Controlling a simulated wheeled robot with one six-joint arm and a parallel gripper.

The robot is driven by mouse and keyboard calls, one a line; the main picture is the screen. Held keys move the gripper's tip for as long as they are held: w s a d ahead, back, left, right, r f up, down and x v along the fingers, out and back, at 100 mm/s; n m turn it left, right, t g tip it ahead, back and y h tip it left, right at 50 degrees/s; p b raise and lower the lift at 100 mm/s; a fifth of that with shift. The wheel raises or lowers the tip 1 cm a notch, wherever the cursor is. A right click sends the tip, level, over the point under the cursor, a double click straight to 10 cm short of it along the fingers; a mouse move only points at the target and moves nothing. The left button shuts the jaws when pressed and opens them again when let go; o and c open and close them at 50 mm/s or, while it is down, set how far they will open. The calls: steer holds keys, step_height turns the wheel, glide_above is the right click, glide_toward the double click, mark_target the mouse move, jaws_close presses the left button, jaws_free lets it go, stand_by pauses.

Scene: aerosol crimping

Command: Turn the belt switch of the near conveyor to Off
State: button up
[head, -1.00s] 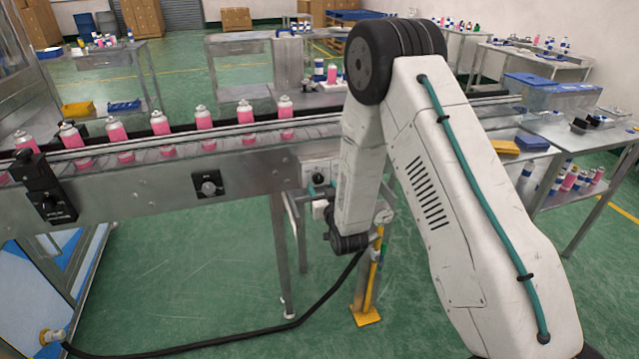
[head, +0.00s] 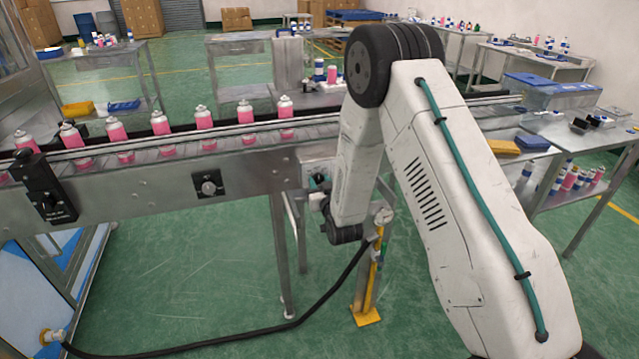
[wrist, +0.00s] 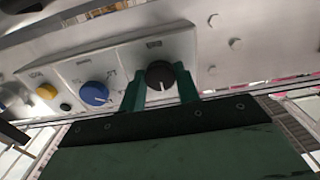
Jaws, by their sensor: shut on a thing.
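The control panel (wrist: 120,70) is a pale box on the side of the near conveyor (head: 120,195). In the wrist view it carries a black knob (wrist: 160,73), a blue knob (wrist: 94,93) and a yellow button (wrist: 46,91). My gripper (wrist: 161,84) has its two green fingers on either side of the black knob and is shut on it. A pale mark on the knob points toward the bottom of the wrist view. The panel lettering is too blurred to read.
A black control box (head: 45,190) is at the far left. Pink cans (head: 205,118) stand along the belt. A yellow post (head: 372,290) and a black hose (head: 200,345) are below.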

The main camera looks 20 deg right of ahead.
steer(key=shift+n, duration=0.3)
steer(key=n, duration=0.4)
steer(key=shift+n, duration=2.6)
steer(key=o, duration=1)
steer(key=shift+s, duration=3.95)
